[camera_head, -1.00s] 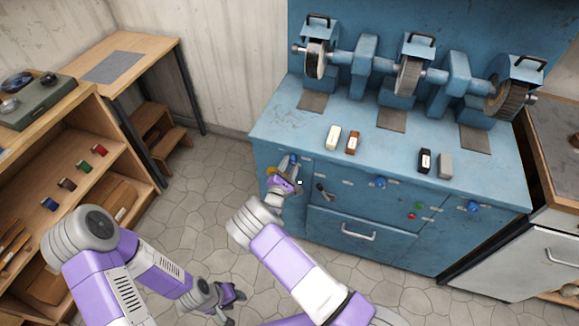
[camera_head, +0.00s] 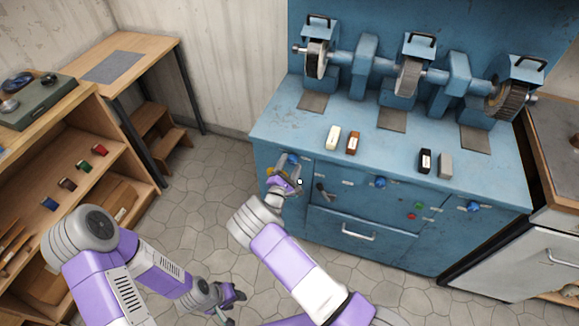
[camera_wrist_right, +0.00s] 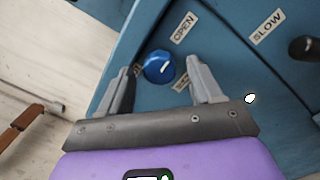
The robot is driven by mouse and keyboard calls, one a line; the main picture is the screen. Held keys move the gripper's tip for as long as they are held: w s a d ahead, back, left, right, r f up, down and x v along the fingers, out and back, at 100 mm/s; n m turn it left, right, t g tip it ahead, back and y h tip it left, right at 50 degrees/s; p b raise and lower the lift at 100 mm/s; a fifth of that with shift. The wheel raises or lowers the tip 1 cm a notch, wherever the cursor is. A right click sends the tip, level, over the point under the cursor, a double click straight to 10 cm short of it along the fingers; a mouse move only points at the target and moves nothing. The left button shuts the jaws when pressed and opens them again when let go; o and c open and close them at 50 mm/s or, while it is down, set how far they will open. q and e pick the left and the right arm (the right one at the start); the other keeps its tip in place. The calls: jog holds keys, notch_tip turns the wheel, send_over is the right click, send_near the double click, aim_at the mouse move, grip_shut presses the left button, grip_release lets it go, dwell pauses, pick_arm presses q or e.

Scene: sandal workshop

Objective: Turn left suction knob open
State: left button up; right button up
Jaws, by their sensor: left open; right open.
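The left suction knob (camera_head: 291,158) is a blue round knob on the front of the blue machine cabinet, at its left end. In the right wrist view the knob (camera_wrist_right: 158,67) sits between the fingers, with gaps on both sides. A white mark on it points to the lower right. An OPEN label (camera_wrist_right: 184,27) is above right of it, and another label is mostly hidden. My right gripper (camera_head: 290,176) is open just in front of the knob; it also shows in the right wrist view (camera_wrist_right: 160,88). My left gripper (camera_head: 236,300) is open and empty, low over the floor.
A black lever (camera_head: 322,190) and a SLOW label (camera_wrist_right: 268,27) are right of the knob. Other blue knobs (camera_head: 380,182) are further right. Grinding wheels (camera_head: 408,76) and small blocks (camera_head: 353,143) are on the cabinet top. A wooden shelf (camera_head: 120,170) stands at left.

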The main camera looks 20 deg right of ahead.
jog(key=p+v, duration=0.1)
jog(key=v, duration=0.6)
jog(key=shift+s, duration=0.25)
jog(key=shift+a, duration=0.15)
